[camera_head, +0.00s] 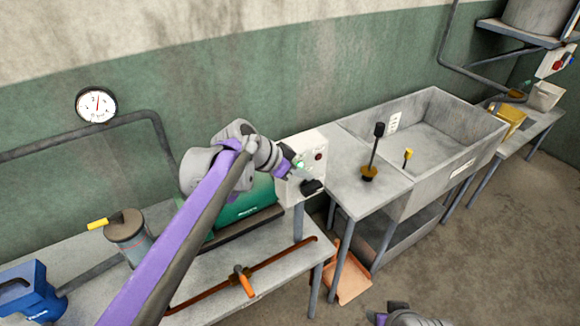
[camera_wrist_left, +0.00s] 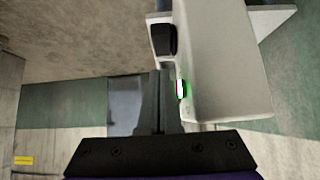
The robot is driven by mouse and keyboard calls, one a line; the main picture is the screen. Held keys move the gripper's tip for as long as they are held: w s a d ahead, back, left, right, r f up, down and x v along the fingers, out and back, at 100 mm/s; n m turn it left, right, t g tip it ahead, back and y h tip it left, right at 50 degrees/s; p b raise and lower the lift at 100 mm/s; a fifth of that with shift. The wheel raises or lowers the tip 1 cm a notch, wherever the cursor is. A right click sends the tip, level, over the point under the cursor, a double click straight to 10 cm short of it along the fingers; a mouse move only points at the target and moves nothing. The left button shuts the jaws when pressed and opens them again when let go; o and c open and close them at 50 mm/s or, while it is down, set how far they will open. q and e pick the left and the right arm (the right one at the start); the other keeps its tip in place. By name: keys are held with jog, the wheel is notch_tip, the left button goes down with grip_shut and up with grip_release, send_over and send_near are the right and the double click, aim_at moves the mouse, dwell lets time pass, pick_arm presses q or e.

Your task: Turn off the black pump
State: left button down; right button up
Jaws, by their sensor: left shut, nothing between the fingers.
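A pale control box (camera_head: 308,155) stands beside the green machine (camera_head: 250,203) on the left table. It carries a red button (camera_head: 318,156), a small green button (camera_head: 299,164) and a black switch or knob (camera_head: 313,187). My left gripper (camera_head: 297,172) is shut and empty at the face of this box. In the left wrist view, its closed fingers (camera_wrist_left: 155,102) are beside the lit green button (camera_wrist_left: 181,88), with the black part (camera_wrist_left: 163,40) beyond. I cannot tell if they touch. No pump that is clearly black stands out.
A grey sink (camera_head: 440,130) and a black lever on a gold base (camera_head: 369,172) are to the right. A red-brown pipe with an orange handle (camera_head: 242,280) lies along the left table. A blue machine (camera_head: 30,292) and a wall gauge (camera_head: 96,104) are at the left.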

aim_at(311, 188)
pick_arm(q)
jog(key=shift+a+f, duration=0.1)
jog(key=shift+f, duration=1.7)
pick_arm(e)
jog(key=shift+f, duration=0.15)
